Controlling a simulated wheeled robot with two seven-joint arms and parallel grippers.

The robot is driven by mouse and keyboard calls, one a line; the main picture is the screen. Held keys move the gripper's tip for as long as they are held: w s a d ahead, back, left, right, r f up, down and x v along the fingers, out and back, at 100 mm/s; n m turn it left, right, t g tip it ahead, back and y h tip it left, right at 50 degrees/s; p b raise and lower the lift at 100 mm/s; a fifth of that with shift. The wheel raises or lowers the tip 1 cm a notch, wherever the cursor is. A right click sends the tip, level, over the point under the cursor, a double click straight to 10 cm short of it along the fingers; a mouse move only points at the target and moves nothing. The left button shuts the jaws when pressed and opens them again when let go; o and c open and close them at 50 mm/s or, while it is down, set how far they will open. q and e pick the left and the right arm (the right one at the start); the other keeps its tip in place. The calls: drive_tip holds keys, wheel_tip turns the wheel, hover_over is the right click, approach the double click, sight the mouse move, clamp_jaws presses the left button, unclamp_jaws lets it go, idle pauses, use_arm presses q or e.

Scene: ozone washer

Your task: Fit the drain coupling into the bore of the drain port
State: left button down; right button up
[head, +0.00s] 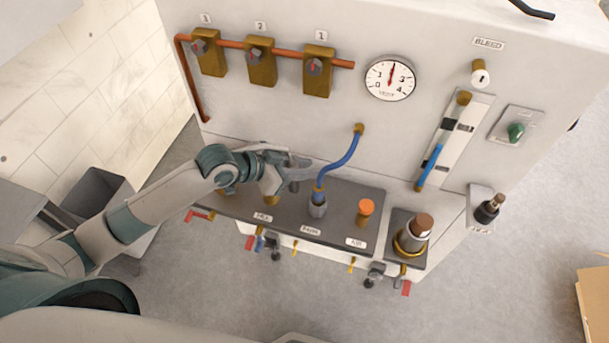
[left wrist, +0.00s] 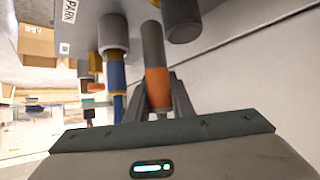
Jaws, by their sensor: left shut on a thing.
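My left gripper (head: 292,172) reaches over the dark shelf, beside the blue hose. In the left wrist view its fingers (left wrist: 165,98) are shut on a grey and orange coupling (left wrist: 157,84). The coupling's grey end points towards the shelf; in the head view the gripper hides most of it. A dark grey cylinder (left wrist: 184,22) stands close beside that end in the wrist view; I cannot tell whether it is the drain port. The bore cannot be made out. My right gripper is not in view.
A grey fitting (head: 317,209) with the blue hose (head: 345,158) stands at the PARK label, close to the gripper. An orange-capped post (head: 366,208) is at AIR. A brown-topped fitting (head: 421,226) stands farther right. The machine's white wall (head: 285,120) rises behind.

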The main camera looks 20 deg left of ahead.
use_arm(q)
wheel_tip(320, 180, down, 3)
drive_tip(key=shift+r+p, duration=0.2)
drive_tip(key=shift+p, duration=0.15)
drive_tip(key=shift+f, duration=0.5)
drive_tip(key=shift+f, duration=0.15)
drive_tip(key=c, duration=1.5)
unclamp_jaws()
drive_tip(key=shift+c, duration=0.2)
drive_tip(key=b+v, duration=0.2)
drive_tip(key=v, duration=1)
drive_tip(key=shift+b, duration=0.4)
drive_tip(key=shift+o, duration=0.3)
